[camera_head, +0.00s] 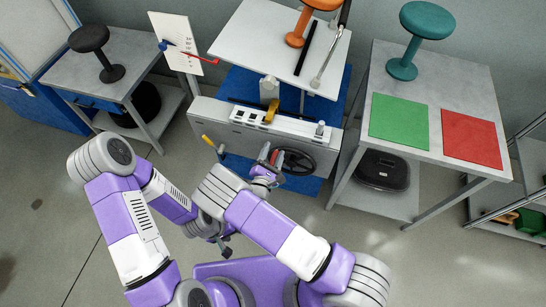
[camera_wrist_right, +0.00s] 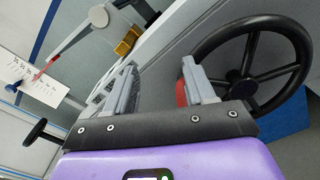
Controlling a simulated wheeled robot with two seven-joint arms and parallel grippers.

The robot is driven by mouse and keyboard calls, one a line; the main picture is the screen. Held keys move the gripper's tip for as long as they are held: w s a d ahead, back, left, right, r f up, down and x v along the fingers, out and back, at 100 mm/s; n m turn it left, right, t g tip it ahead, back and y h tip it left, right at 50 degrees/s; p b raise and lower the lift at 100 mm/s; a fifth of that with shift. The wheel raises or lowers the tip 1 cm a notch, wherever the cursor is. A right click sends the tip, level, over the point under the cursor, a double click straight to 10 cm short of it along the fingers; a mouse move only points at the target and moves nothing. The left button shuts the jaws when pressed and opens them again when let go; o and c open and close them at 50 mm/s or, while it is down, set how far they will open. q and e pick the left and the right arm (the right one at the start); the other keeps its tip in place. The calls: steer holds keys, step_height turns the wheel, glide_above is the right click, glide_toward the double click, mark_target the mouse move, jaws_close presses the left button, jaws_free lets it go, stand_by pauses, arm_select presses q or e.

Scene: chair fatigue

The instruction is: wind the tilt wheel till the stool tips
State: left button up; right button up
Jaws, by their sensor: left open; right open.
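The orange stool (camera_head: 301,22) stands on a white platform (camera_head: 245,45) above a grey machine body (camera_head: 250,127). The black spoked tilt wheel (camera_head: 293,161) is on the machine's front right. It also shows in the right wrist view (camera_wrist_right: 243,80). My right gripper (camera_head: 268,166) is open just left of the wheel. In its wrist view the jaws (camera_wrist_right: 158,78) are apart with nothing clearly between them, and the rim lies beyond the right finger. A red part shows by that finger; I cannot tell what it belongs to. My left gripper (camera_head: 224,246) is open and low, away from the machine.
A white card (camera_head: 176,44) with a red pointer stands left of the platform. A yellow-handled lever (camera_head: 208,141) is at the machine's left end. A black stool (camera_head: 91,45) is on the left table. The right table holds a teal stool (camera_head: 418,30), a green mat (camera_head: 399,117) and a red mat (camera_head: 471,138).

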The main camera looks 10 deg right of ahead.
step_height(320, 180, up, 5)
steer(key=shift+r+p, duration=0.1)
steer(key=shift+p, duration=0.5)
steer(key=shift+s, duration=0.1)
steer(key=shift+c, duration=0.3)
